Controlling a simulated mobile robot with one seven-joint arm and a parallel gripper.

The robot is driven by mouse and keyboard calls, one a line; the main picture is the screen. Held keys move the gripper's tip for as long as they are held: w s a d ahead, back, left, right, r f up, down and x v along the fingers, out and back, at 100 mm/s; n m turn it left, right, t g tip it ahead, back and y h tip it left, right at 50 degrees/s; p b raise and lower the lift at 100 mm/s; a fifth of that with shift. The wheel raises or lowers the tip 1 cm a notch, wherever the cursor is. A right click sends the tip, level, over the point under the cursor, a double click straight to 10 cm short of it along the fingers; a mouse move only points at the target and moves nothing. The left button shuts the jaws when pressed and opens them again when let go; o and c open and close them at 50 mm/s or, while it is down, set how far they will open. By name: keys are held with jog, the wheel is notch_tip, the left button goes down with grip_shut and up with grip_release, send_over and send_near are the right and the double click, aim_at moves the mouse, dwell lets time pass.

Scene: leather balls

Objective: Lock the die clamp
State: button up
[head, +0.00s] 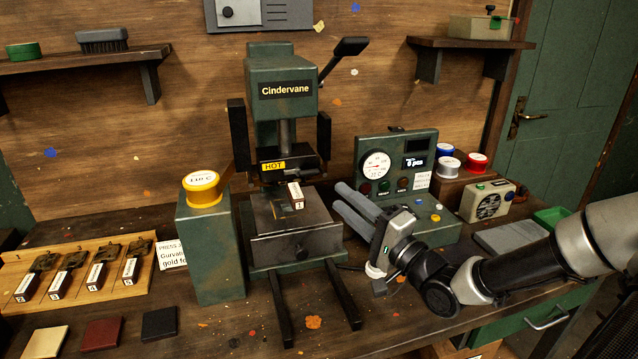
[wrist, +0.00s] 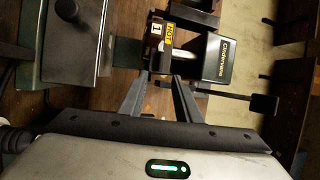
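The green Cindervane press (head: 284,85) stands mid-bench; it also shows in the wrist view (wrist: 214,62). A die labelled 1 (head: 296,195) sits at the front of its dark heated head, below the yellow HOT label (head: 273,166). The wrist view shows the die's label (wrist: 156,28) beside the HOT label (wrist: 170,34). I cannot clearly pick out the die clamp or tell its position. My gripper (head: 339,197) is right of the die, fingers pointing left toward it. In the wrist view my gripper (wrist: 160,76) has a gap between its fingertips, is empty, and appears apart from the die.
The press lever (head: 346,52) rises at upper right. A dial control box (head: 390,170) stands behind my gripper. A post with a yellow foil roll (head: 202,188) is left of the press. A wooden tray (head: 85,255) with several dies lies farther left. Two dark rails extend toward the front.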

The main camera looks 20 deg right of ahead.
aim_at(313, 174)
jog(key=b+x, duration=0.1)
jog(key=x, duration=0.8)
jog(key=shift+w, duration=0.1)
grip_shut()
